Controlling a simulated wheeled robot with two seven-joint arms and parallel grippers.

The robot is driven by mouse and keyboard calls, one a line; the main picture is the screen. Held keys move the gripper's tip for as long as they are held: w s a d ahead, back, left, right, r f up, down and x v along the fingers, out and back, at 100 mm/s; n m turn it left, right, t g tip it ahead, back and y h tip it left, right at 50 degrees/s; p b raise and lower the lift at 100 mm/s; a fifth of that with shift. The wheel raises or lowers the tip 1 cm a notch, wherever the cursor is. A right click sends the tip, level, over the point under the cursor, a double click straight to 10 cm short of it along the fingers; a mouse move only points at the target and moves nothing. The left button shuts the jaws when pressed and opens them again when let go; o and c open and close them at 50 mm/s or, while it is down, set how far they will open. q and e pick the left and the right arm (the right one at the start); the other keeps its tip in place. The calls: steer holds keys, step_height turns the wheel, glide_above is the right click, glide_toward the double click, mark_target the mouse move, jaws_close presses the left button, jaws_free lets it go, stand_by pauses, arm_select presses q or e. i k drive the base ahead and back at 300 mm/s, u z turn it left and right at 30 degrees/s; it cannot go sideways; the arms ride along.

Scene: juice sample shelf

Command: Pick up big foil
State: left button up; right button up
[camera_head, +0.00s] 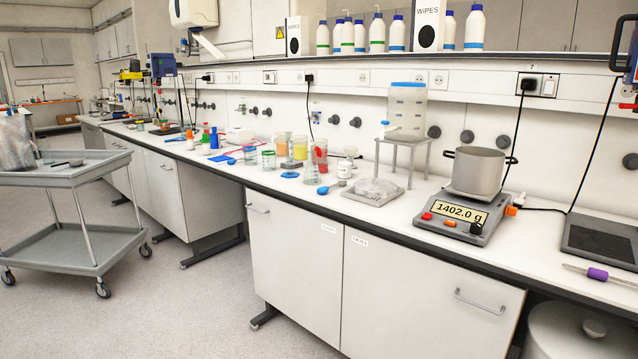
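A crumpled silvery sheet (376,187) that looks like foil lies on a flat grey square plate (373,201) on the bench. It sits left of the balance and in front of a small metal stand. I cannot tell for sure that it is the big foil. Another crumpled, shiny grey bundle (14,143) stands on the grey trolley at the left edge; I cannot tell if it is foil or a bag. Neither of my grippers is in view.
A pot (478,171) stands on a balance (463,215) reading 1402.0 g. Several cups and jars (268,160) crowd the bench to the left. A clear container (406,108) sits on the stand (418,149). A trolley (88,168) stands on the floor at left.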

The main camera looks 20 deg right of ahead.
mark_target(370, 187)
steer(key=u, duration=0.6)
steer(key=i, duration=1.05)
steer(key=z, duration=0.4)
steer(key=i, duration=0.85)
steer(key=z, duration=0.85)
